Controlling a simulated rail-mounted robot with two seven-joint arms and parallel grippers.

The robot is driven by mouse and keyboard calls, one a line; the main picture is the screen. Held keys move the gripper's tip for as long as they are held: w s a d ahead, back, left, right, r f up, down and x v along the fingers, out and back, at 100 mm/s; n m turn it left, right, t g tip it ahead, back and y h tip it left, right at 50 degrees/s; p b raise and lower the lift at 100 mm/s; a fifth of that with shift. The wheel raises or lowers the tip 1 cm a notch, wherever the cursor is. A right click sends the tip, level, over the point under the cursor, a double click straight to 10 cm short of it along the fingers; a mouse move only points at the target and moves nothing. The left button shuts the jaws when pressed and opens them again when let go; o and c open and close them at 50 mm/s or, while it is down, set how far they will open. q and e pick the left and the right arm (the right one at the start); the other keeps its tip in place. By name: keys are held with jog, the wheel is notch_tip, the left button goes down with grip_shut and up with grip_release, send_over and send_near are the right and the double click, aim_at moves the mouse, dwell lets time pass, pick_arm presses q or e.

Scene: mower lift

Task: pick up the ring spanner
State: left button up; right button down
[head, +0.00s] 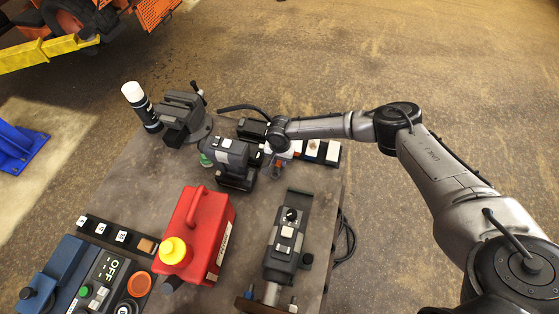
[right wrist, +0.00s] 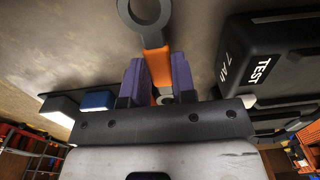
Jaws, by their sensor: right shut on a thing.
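The ring spanner (right wrist: 147,14) has a grey ring head and an orange handle. In the right wrist view, my right gripper (right wrist: 157,82) is shut on its orange handle, with a purple fingertip on each side. The ring end sticks out beyond the fingers. In the head view my right arm reaches in from the right, and the right gripper (head: 272,165) is over the far right part of the table, mostly hidden under the wrist. The spanner is hard to make out there, and I cannot tell whether it touches the table. My left gripper is not in view.
A red canister (head: 205,225) with a yellow cap stands on the table (head: 150,180). A grey vise (head: 183,115) and spray can (head: 140,105) stand at the back left. A black tester (head: 288,235) lies at front right. A black case (right wrist: 270,62) is beside the gripper.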

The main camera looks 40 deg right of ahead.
notch_tip(320, 180, up, 3)
jog(key=shift+f, duration=0.15)
jog(key=s+d+r, duration=0.6)
jog(key=d+r, duration=0.1)
jog(key=d, duration=0.2)
jog(key=shift+s+d, duration=0.25)
jog(key=shift+s, duration=0.15)
